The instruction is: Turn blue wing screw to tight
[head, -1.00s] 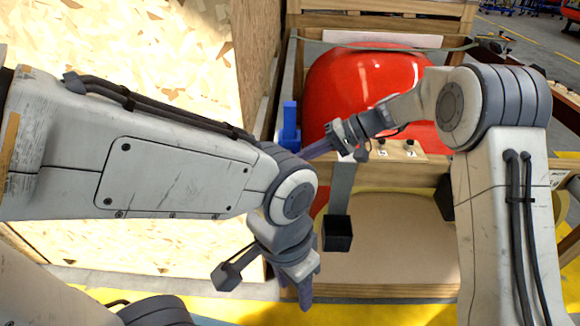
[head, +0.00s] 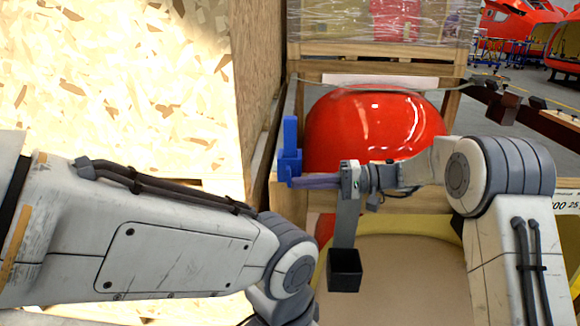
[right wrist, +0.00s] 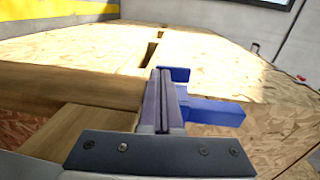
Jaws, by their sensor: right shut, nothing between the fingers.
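The blue wing screw (head: 290,150) stands at the left end of the crate's front wooden beam, beside the red nosecone (head: 370,125). One blue part points up. My right gripper (head: 290,182) reaches in from the right, shut, with its fingertips at the screw's lower part. In the right wrist view the shut fingers (right wrist: 163,88) lie against or just in front of the blue wing screw (right wrist: 212,110); I cannot tell whether they touch. Nothing is between the fingers. My left arm enters from the left, and its gripper is below the head view.
The nosecone sits in a wooden crate (head: 375,50) with a wrapped load behind it. A chipboard wall (head: 130,80) stands close on the left of the screw. A black box-shaped end (head: 345,270) hangs under my right wrist. Open floor lies at the back right.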

